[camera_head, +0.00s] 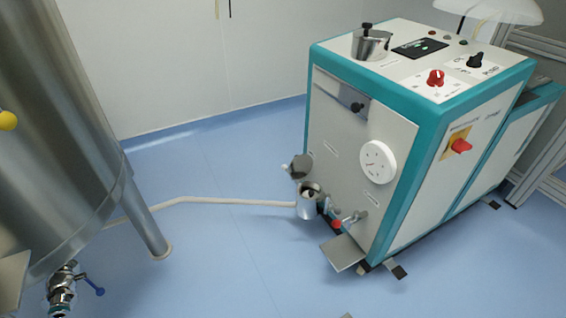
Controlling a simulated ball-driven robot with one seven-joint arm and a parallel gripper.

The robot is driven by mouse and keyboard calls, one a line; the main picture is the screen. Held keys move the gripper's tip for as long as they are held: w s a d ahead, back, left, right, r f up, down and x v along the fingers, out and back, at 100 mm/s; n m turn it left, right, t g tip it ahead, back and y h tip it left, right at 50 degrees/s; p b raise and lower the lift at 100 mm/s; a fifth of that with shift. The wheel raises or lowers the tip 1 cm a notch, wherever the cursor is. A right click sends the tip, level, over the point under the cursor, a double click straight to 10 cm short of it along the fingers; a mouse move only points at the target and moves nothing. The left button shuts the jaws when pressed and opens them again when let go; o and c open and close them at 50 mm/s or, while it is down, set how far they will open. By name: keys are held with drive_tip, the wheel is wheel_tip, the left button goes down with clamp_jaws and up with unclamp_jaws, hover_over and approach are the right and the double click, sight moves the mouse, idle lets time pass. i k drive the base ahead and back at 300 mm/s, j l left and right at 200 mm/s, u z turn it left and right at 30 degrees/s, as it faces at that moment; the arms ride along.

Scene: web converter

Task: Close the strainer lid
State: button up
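The strainer (307,207) is a small metal cup low on the front of the teal and white machine. Its top is open and the dark inside shows. A round grey lid (300,165) stands raised above and behind the cup, apart from its rim, and looks hinged to it. A pale hose runs to the cup from the left. My gripper is not in view, so its state does not show.
The machine (365,165) carries a lidded metal pot (371,46), knobs and a white round dial (378,162). A red-handled valve (337,223) and a plate (343,253) sit right of the strainer. A steel tank (60,120) stands left. Blue floor before the strainer is mostly clear, except the hose (230,202).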

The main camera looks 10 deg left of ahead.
sight(302, 165)
drive_tip(key=j+z, duration=0.35)
drive_tip(key=j, duration=1.05)
drive_tip(key=i+j, duration=0.15)
drive_tip(key=j, duration=0.2)
drive_tip(key=i+j+z, duration=0.15)
drive_tip(key=j, duration=0.2)
drive_tip(key=i+j, duration=0.15)
drive_tip(key=j, duration=0.2)
drive_tip(key=i+j+z, duration=0.15)
drive_tip(key=j, duration=0.2)
drive_tip(key=i+j, duration=0.15)
drive_tip(key=j, duration=0.15)
drive_tip(key=i+j, duration=0.1)
drive_tip(key=j, duration=0.25)
